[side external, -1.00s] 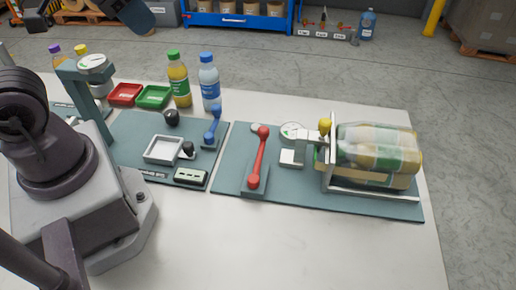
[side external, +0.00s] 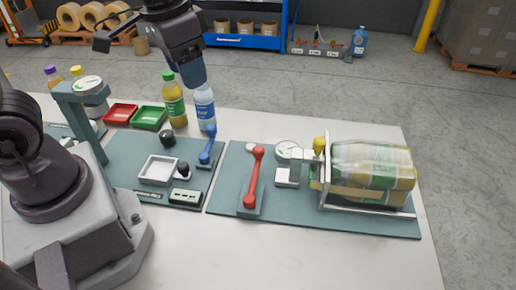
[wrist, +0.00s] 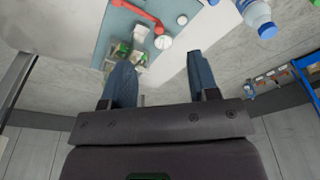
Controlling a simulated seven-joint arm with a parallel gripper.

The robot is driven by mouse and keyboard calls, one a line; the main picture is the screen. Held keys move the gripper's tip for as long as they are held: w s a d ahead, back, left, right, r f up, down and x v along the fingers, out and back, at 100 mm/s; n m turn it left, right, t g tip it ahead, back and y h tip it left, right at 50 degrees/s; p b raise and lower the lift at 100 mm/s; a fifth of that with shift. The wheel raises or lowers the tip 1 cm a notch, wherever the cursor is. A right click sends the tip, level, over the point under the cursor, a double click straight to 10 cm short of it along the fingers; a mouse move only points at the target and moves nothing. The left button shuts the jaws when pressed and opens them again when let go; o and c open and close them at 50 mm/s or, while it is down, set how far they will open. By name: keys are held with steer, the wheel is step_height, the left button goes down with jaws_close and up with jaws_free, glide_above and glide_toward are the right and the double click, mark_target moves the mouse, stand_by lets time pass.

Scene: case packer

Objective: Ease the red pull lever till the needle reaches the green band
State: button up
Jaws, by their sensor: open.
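The red pull lever (side external: 254,176) stands on the right teal plate in the side view, leaning slightly, with its round knob at the top. It also shows in the wrist view (wrist: 144,15), near the top. A round white gauge (side external: 287,150) sits behind it to the right; its needle and green band are too small to read clearly. In the wrist view a round white dial (wrist: 163,42) lies near the lever. My gripper (wrist: 161,72) is open and empty, with blue fingers apart. In the side view my gripper (side external: 192,72) hangs above the bottles, behind and left of the lever, not touching it.
A blue lever (side external: 208,146) stands left of the red one. A wrapped bottle pack (side external: 372,170) fills the right end of the plate. A green-capped bottle (side external: 174,105) and a water bottle (side external: 204,109) stand below my gripper. The table front is clear.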

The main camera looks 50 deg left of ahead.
mark_target(259, 148)
steer(key=w+d+f+g, duration=0.2)
steer(key=w+f, duration=0.9)
steer(key=w, duration=0.2)
step_height(259, 148, down, 12)
steer(key=shift+d+f, duration=0.1)
steer(key=shift+f, duration=0.1)
